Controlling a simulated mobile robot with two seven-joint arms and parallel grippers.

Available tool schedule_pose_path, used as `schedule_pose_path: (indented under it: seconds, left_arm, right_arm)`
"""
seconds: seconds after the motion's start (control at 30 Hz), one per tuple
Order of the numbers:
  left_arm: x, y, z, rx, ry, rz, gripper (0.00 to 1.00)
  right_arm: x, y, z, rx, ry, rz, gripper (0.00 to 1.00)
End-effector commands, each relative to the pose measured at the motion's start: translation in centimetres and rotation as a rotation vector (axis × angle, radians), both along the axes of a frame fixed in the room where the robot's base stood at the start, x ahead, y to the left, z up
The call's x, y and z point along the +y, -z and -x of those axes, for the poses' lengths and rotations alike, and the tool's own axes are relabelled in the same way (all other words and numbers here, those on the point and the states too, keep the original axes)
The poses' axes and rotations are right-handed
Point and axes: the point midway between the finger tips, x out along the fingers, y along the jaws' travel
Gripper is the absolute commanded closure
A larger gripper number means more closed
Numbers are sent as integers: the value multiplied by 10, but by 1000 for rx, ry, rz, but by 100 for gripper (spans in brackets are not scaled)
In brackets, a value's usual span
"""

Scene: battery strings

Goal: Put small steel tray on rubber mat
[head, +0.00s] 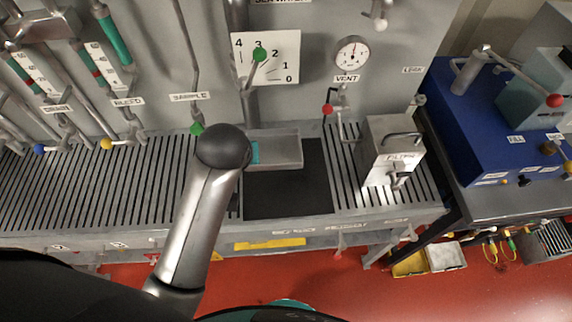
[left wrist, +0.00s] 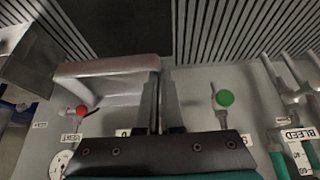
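The small steel tray (head: 283,151) is a shallow grey open box at the back edge of the dark rubber mat (head: 288,193), partly overlapping it in the head view. In the left wrist view the tray (left wrist: 105,82) reaches from the left to my left gripper (left wrist: 160,82), and the rubber mat (left wrist: 131,25) lies beyond. The gripper's two fingers are close together at the tray's end wall and appear shut on it. In the head view my arm hides most of this gripper. I cannot tell whether the tray touches the mat. My right gripper is not in view.
A steel filter box (head: 392,152) stands on the slatted bench (head: 120,185) right of the mat. The back panel carries a vent gauge (head: 352,54), a red-knobbed lever (head: 327,109) and a green-knobbed lever (head: 197,129). The front of the mat is bare.

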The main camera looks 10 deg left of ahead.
Motion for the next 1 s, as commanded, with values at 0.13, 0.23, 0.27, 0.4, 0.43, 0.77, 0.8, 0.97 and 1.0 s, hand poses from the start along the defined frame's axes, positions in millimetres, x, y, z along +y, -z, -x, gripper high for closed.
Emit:
schedule_pose_path:
  seconds: [0.13, 0.23, 0.27, 0.4, 0.43, 0.77, 0.8, 0.97, 1.0]
  left_arm:
    - [7, -4, 11, 0, -18, 1, 100]
    - [9, 1, 13, 0, -21, 1, 100]
    - [9, 4, 14, 0, -22, 0, 100]
    - [9, 35, 15, 4, -21, -1, 100]
    - [9, 44, 15, 4, -21, -1, 100]
    - [9, 128, 14, 1, -20, -1, 100]
    - [9, 136, 14, 1, -21, 0, 100]
    - [9, 156, 13, -2, -21, 0, 100]
    - [9, 158, 13, -3, -20, 0, 100]
  right_arm:
    - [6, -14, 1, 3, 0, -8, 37]
    - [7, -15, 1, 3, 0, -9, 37]
    - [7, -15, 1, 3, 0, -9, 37]
    - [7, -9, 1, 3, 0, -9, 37]
    - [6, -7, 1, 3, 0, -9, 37]
    - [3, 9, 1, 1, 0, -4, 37]
    - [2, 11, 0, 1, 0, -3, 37]
    - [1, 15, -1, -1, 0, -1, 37]
    - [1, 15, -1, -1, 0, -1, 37]
